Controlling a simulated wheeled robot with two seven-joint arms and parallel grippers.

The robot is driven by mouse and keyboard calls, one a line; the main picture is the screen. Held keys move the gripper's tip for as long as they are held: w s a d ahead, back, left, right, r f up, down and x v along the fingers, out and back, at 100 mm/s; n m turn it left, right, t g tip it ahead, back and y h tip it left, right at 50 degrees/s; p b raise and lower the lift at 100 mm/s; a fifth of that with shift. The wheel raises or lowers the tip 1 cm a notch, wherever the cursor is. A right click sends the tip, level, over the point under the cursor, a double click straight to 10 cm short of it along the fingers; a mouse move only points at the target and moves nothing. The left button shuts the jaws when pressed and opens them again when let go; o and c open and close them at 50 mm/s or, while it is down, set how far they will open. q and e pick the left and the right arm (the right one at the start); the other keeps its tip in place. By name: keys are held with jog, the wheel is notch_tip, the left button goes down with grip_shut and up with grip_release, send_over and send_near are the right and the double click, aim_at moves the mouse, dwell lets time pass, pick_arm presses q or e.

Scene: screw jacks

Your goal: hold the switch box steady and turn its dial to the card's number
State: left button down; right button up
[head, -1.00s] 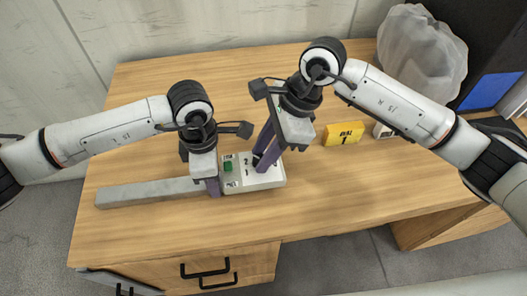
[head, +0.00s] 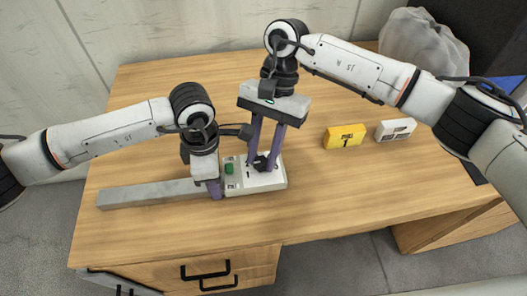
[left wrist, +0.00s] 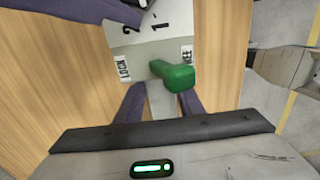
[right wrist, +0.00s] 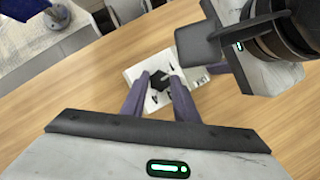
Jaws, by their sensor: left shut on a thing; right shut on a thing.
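The white switch box (head: 262,180) lies on the wooden desk, with a green switch (head: 229,168) at its left end. Its black dial (head: 260,162) sits between the fingers of my right gripper (head: 262,160), which comes down from above and is shut on it. The dial also shows in the right wrist view (right wrist: 160,81). The fingers partly hide the dial's numbers, and I cannot tell where it points. My left gripper (head: 213,190) is shut on a grey part at the box's left end, beside the green switch (left wrist: 174,76). The yellow card (head: 344,136) reads 1.
A long grey bar (head: 145,194) lies left of the box, running to my left gripper. A white block with dark marks (head: 396,129) is right of the card. A translucent bag (head: 422,45) stands at the back right. The desk's front strip is clear.

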jog(key=shift+a+n+h, duration=0.1)
jog(key=shift+n+h, duration=0.3)
jog(key=shift+n, duration=0.8)
jog(key=o, duration=1.1)
jog(key=shift+c, duration=0.2)
jog(key=v, duration=1.2)
jog(key=shift+w, duration=0.15)
